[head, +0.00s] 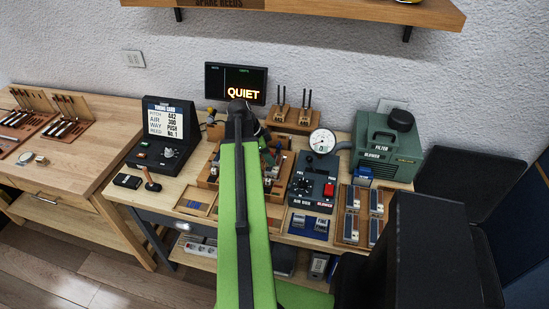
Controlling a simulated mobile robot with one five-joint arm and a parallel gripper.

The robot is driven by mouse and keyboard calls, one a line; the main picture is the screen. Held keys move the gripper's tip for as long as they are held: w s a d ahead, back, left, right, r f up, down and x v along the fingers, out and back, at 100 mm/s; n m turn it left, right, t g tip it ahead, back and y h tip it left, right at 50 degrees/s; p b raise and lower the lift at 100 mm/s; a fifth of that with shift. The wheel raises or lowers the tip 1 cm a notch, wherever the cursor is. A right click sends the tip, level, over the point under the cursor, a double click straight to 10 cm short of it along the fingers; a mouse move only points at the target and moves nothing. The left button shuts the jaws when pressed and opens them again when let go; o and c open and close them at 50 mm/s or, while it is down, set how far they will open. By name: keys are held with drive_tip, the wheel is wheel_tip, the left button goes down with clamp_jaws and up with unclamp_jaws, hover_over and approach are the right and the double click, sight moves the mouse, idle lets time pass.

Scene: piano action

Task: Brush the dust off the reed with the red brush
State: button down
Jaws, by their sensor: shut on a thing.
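My green arm reaches up the middle of the head view, over the workbench. My gripper (262,133) is at its far end, above a wooden-framed work holder (205,173). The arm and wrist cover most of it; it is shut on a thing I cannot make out. I cannot clearly make out the red brush; a small red patch shows near the gripper. The reed and any dust on it are hidden or too small to tell.
A display (236,83) reads QUIET. A shelf (330,8) overhangs.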

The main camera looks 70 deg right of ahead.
drive_tip(key=shift+w+a, duration=0.1)
drive_tip(key=shift+w, duration=0.8)
drive_tip(key=shift+d+r, duration=0.1)
drive_tip(key=shift+d, duration=0.65)
drive_tip(key=shift+s, duration=2)
drive_tip(key=shift+d, duration=0.75)
drive_tip(key=shift+w+a, duration=0.15)
drive_tip(key=shift+w, duration=1.95)
wheel_tip(320, 180, up, 6)
drive_tip(key=p, duration=0.6)
drive_tip(key=shift+r, duration=0.1)
